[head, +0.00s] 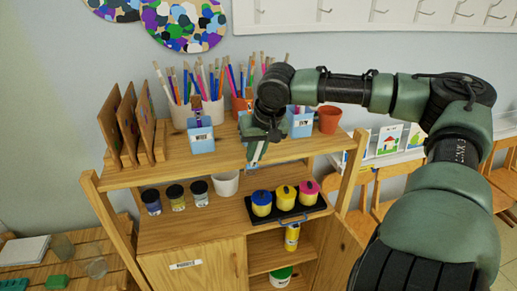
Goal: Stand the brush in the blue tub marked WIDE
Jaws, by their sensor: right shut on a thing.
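My right gripper (260,146) is over the top shelf of the wooden unit, in front of the row of pots. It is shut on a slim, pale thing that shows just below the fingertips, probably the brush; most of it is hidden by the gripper. Another blue tub (300,130) with a label stands right of the gripper. Part of a further blue thing shows behind the gripper. The labels are too small to read surely. My left gripper is out of view.
Pots of pencils and brushes (183,115) stand behind the tubs. A terracotta pot (330,119) stands at the right, upright wooden boards (128,125) at the left. The lower shelf holds paint jars (176,197), a white cup (225,184) and a black tray (310,206) with three paint pots.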

